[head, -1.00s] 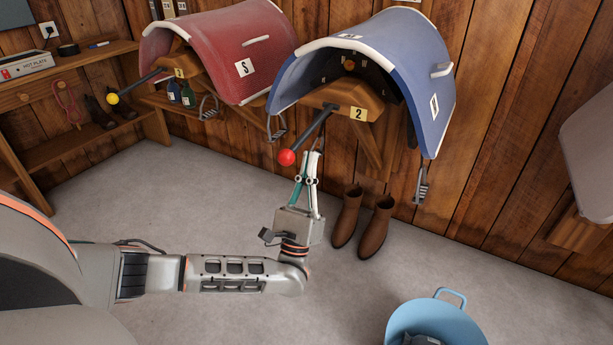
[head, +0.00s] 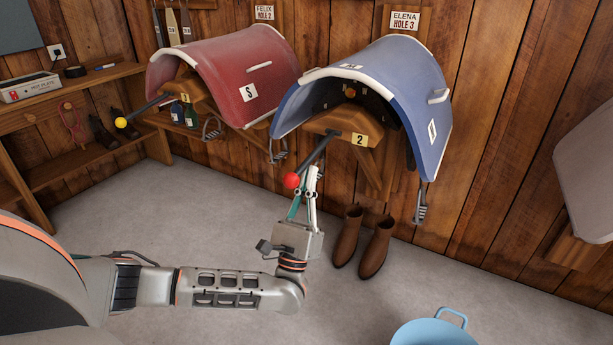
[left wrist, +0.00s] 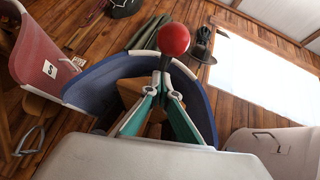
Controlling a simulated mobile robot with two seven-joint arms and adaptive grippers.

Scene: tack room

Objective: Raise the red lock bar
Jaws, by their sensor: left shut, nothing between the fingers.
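The red lock bar is a dark rod with a red ball knob (head: 291,180) at its end. It slopes down and outward from the wooden saddle rack marked 2 (head: 333,123), under the blue saddle pad (head: 425,88). My left gripper (head: 312,168) is shut and empty, its fingertips pointing up just right of the knob and close to the rod. In the left wrist view the red knob (left wrist: 174,39) shows just above the closed fingertips (left wrist: 163,64); I cannot tell whether they touch. My right gripper is not in view.
A second bar with a yellow knob (head: 121,122) sticks out under the red saddle pad (head: 225,80) at left. Brown boots (head: 347,236) stand on the floor below the blue pad. A blue bucket (head: 433,333) is at the bottom right. Open floor lies around my left arm.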

